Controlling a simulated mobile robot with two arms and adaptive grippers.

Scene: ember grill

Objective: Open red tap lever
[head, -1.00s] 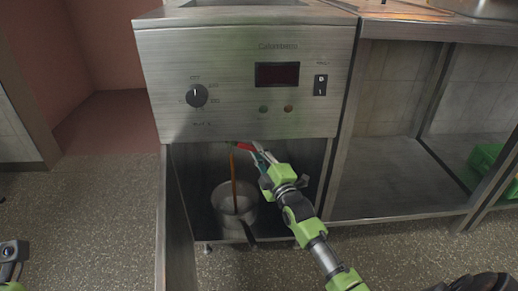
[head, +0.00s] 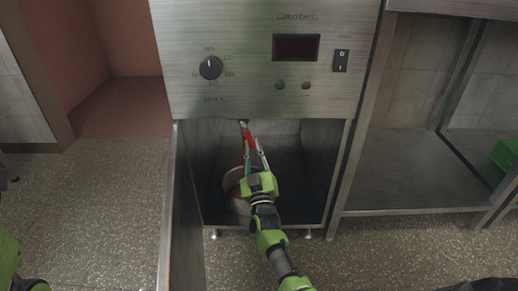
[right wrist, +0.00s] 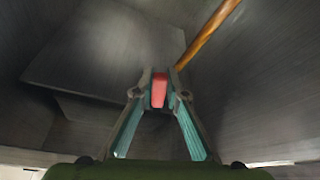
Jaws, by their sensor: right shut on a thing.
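The red tap lever (head: 249,141) sits under the front panel of the steel fryer cabinet. My right gripper (head: 254,150) reaches into the open bay below and is shut on the lever. In the right wrist view, the red lever (right wrist: 159,90) is pinched between the fingertips. A brown-orange stream (right wrist: 208,33) runs down past the gripper in that view. A metal bucket (head: 231,206) stands in the bay under the tap, partly hidden by my right gripper, with something brown inside. My left gripper does not show clearly; only green arm parts appear at the left edge.
The panel (head: 182,100) above carries a black dial (head: 211,68), a dark display (head: 296,47) and a switch (head: 341,61). An open cabinet door (head: 176,215) stands left of the bay. An empty steel shelf (head: 410,183) is to the right.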

